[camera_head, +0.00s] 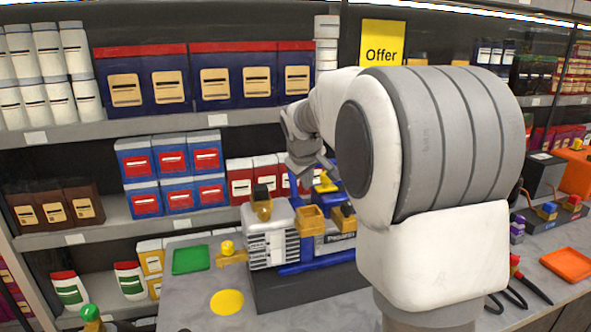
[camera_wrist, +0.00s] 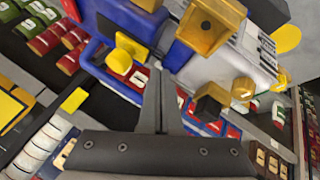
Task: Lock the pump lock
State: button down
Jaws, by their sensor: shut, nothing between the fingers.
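The vacuum pump (camera_head: 272,236) stands on the counter in the head view, with a pale body, blue sections and several yellow-brown fittings. In the wrist view its body (camera_wrist: 222,70) is at upper right, beside a square yellow-brown port (camera_wrist: 208,24). A yellow lever-like part (camera_wrist: 124,54), possibly the lock, shows by a blue handle frame (camera_wrist: 96,58). My gripper (camera_wrist: 164,72) is shut and empty, its tips between the lever-like part and the port; contact cannot be told. In the head view my gripper (camera_head: 318,166) is above the pump's back, partly hidden by my arm.
Shelves with boxed goods (camera_head: 172,172) stand close behind the pump. A green pad (camera_head: 191,259) and a yellow disc (camera_head: 227,302) lie on the counter at left.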

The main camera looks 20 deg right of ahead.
aim_at(334, 196)
jog(key=d, duration=0.1)
jog(key=w+d, duration=0.1)
jog(key=d, duration=0.1)
jog(key=shift+w+d+r+p, duration=0.1)
jog(key=shift+w+d+p, duration=0.15)
jog(key=shift+w+p, duration=0.05)
jog(key=shift+d+p, duration=0.6)
jog(key=shift+d, duration=1.7)
